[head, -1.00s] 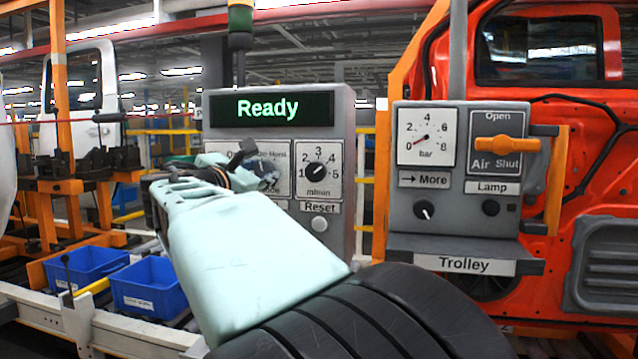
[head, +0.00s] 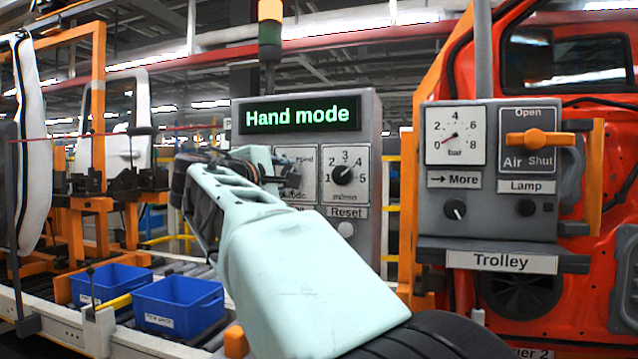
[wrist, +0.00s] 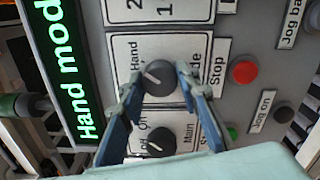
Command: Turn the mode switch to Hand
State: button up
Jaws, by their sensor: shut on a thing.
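The mode switch is a dark round knob (wrist: 158,78) with a pale pointer line, on a white plate where "Hand" can be read. In the wrist view my gripper (wrist: 154,88) has one finger on each side of this knob and is shut on it. The pointer line lies toward the side of the "Hand" label. The panel display (head: 300,115) reads "Hand mode" in green. In the head view my gripper (head: 283,172) is at the mode plate, and my arm hides part of the switch and its lettering.
Beside the mode switch are the m/min dial (head: 343,174), the Reset button (head: 346,229), a red Stop button (wrist: 244,72) and the Main switch (wrist: 162,141). The Trolley panel (head: 490,215) stands to the right. Blue bins (head: 178,305) are at the lower left.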

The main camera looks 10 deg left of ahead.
jog(key=shift+m, duration=0.4)
jog(key=o, duration=1.1)
jog(key=shift+o, duration=0.2)
jog(key=s, duration=1.2)
jog(key=shift+a, duration=0.45)
jog(key=shift+w+d, duration=0.1)
